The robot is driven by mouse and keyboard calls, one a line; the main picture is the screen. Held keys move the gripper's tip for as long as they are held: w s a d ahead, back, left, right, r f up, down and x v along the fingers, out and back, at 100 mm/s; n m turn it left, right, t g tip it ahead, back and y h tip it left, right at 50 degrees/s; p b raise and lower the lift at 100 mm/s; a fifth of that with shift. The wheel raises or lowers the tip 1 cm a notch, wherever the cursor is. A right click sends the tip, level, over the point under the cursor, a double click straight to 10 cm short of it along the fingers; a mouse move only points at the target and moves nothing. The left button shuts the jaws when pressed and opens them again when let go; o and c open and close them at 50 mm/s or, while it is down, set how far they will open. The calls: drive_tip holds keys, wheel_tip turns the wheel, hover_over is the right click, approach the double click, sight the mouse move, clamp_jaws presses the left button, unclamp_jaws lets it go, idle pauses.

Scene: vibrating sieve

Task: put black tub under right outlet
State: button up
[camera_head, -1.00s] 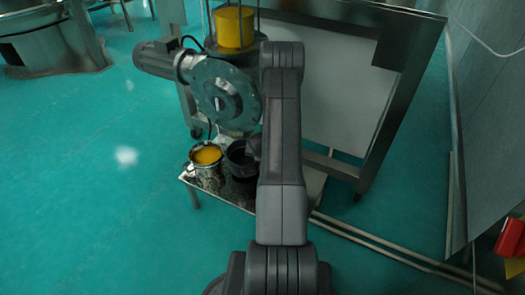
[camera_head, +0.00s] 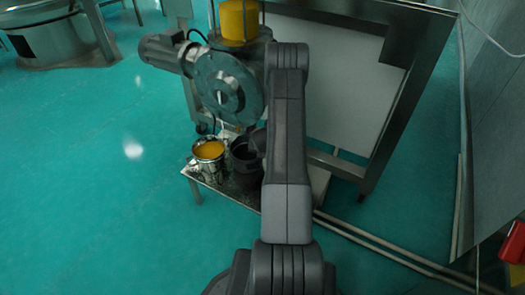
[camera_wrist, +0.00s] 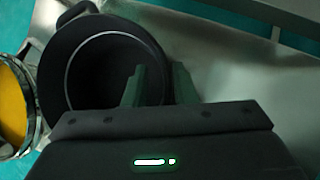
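The black tub (camera_head: 243,169) stands on a low metal stand beneath the machine, to the right of a yellow-filled bucket. In the wrist view the tub (camera_wrist: 85,65) appears empty and upright, with a handle lug at its upper left. My gripper (camera_wrist: 159,82) straddles the tub's right wall: the left finger is over the inside and the right finger outside. A gap shows between the left finger and the wall, so the fingers look open. In the head view my arm hides the gripper and the tub's right side.
The metal bucket with yellow contents (camera_head: 209,150) stands close left of the tub and also shows in the wrist view (camera_wrist: 14,105). The machine's round flange (camera_head: 228,88) and motor (camera_head: 165,50) are above. A framed panel (camera_head: 345,90) stands behind right. Green floor at left is clear.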

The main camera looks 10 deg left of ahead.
drive_tip(key=shift+r, duration=0.1)
drive_tip(key=shift+r+p, duration=0.2)
drive_tip(key=shift+p, duration=0.1)
drive_tip(key=v, duration=0.7)
drive_tip(key=shift+b, duration=0.4)
